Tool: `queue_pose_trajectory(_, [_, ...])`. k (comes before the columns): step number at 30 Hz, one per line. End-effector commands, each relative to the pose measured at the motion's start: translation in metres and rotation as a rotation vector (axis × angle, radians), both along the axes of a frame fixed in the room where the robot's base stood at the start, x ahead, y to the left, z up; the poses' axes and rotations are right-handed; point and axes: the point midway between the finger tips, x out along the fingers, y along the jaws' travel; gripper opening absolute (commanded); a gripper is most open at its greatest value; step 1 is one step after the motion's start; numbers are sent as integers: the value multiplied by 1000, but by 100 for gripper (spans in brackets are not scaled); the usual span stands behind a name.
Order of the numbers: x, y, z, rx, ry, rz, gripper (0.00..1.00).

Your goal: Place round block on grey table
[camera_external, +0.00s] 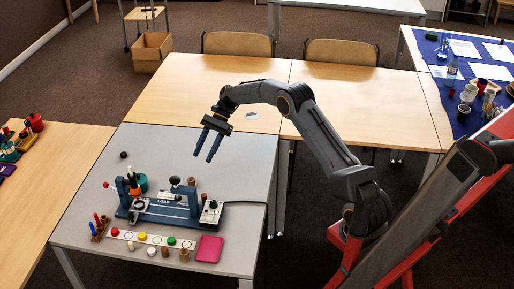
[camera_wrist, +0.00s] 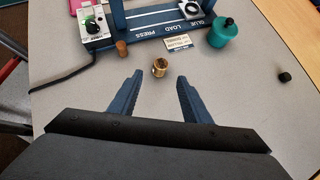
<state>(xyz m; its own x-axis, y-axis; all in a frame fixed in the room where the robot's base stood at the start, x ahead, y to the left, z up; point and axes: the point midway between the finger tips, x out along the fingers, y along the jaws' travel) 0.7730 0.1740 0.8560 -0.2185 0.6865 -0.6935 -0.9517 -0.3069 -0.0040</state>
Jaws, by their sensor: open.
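My gripper (camera_external: 204,156) is open and empty, pointing down above the grey table (camera_external: 240,160). In the wrist view its two fingers (camera_wrist: 159,76) are spread apart. A small round brass-coloured piece (camera_wrist: 160,67) stands on the grey table, seen just beyond the gap between the fingertips and not held. A brown cylinder (camera_wrist: 122,48) stands to its left; it shows in the external view (camera_external: 192,181). A black ball (camera_wrist: 285,77) lies on the table's right in the wrist view, and at the table's far left in the external view (camera_external: 124,154). I cannot tell which piece is the round block.
A blue press fixture (camera_external: 160,212) with a control box (camera_external: 211,212) stands on the grey table. A teal bottle (camera_wrist: 222,33) stands beside it. A strip of coloured round pieces (camera_external: 150,238) and a pink pad (camera_external: 208,248) lie in front. The table's right side is clear.

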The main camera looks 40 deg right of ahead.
Motion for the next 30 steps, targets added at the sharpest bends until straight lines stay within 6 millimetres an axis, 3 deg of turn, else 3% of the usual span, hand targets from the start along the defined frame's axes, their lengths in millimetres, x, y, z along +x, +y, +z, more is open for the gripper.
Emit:
queue_pose_trajectory(5, [-6,-9,3,-21,-23,11,44])
queue_pose_trajectory(8, [-24,-28,8,-67,-76,41,44])
queue_pose_trajectory(11, [-53,-59,13,-140,-153,101,44])
queue_pose_trajectory(17, [-134,-122,18,-294,-311,284,44])
queue_pose_trajectory(21, [-200,-161,18,-389,-408,444,44])
queue_pose_trajectory(30, [-343,-218,6,-530,-570,832,44])
